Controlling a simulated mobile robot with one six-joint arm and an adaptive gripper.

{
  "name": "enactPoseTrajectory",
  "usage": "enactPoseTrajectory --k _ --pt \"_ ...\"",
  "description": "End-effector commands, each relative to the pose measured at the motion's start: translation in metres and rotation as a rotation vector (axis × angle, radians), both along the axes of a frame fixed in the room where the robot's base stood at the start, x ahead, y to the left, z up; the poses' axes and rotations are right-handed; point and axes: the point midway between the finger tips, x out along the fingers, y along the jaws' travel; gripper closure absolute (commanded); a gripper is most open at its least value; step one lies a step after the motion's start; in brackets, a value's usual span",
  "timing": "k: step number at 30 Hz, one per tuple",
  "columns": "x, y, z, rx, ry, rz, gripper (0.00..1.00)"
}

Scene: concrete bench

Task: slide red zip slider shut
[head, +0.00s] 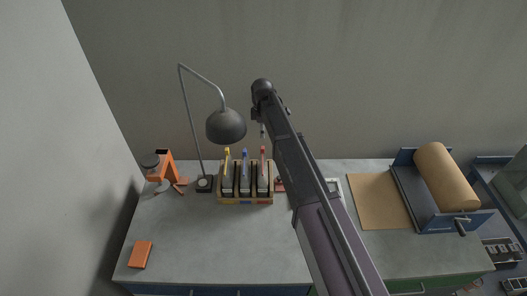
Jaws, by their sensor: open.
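A wooden rack (245,201) stands on the bench left of my arm and holds three dark upright items. They are topped by a yellow tab (227,153), a blue tab (245,155) and a red tab (263,152). I cannot tell whether the red tab is the red zip slider. A small red and dark thing (280,185) lies just right of the rack, partly behind my arm. My gripper (263,131) shows only as a small part above the red tab, open, apart from it as far as I can see. My arm hides much of this area.
A grey lamp (226,127) leans over the rack's left side. An orange stand (165,170) and an orange block (140,254) are at the left. A brown mat (378,201) and a paper roll (446,177) on a blue holder are right. The front middle bench (225,245) is clear.

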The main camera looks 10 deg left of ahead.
Motion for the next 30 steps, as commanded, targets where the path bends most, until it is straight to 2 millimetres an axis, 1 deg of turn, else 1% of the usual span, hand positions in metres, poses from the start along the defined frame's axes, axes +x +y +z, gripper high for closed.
enactPoseTrajectory --k 1,30 --pt "0.0 0.0 -0.008 0.0 0.0 0.0 0.34" --pt "0.001 -0.002 -0.08 0.0 0.0 -0.002 0.34"
